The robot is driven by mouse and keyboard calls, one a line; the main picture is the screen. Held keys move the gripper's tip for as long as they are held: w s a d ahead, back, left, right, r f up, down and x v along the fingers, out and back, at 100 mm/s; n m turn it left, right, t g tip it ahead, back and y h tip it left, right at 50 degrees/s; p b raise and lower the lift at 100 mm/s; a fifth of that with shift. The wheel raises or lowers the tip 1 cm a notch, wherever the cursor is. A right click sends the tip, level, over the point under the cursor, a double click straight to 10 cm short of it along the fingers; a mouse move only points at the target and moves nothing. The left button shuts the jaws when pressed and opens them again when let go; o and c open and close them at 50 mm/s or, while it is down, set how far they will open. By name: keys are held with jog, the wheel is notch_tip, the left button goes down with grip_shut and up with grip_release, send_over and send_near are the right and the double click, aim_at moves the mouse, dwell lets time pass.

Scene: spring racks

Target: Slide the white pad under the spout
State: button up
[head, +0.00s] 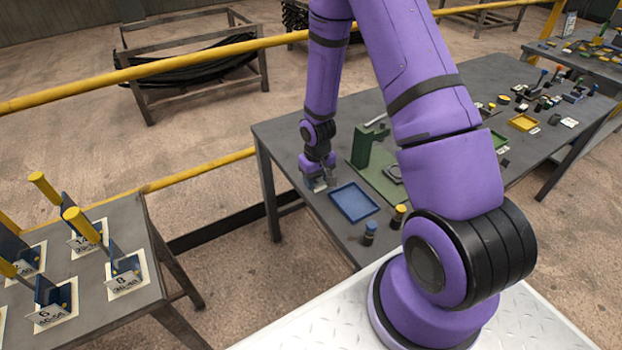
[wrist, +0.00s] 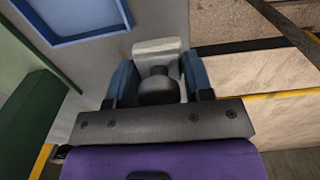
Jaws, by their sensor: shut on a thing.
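My gripper (head: 316,180) is at the left end of the grey table, low over its top, left of the green stand. In the wrist view its blue fingers (wrist: 158,88) are shut around a dark rounded knob. A whitish block (wrist: 157,47), which looks like the white pad, shows just beyond the knob between the fingertips. I cannot tell whether it touches the table. The green stand (head: 362,148) with a grey lever rises from a green base (head: 384,184); its green side shows in the wrist view (wrist: 28,112). I cannot make out the spout itself.
A blue tray (head: 354,202) lies just right of my gripper. A blue-topped peg (head: 370,232) and a yellow-topped peg (head: 399,216) stand near the front edge. The table's left edge is close to my gripper. Small parts and a yellow tray (head: 523,122) lie farther right.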

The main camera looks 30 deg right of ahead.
jog(key=shift+f, duration=0.45)
jog(key=shift+f, duration=0.15)
jog(key=shift+f, duration=0.3)
jog(key=shift+f, duration=0.2)
jog(key=o, duration=0.9)
jog(key=shift+o, duration=0.2)
jog(key=shift+r, duration=0.1)
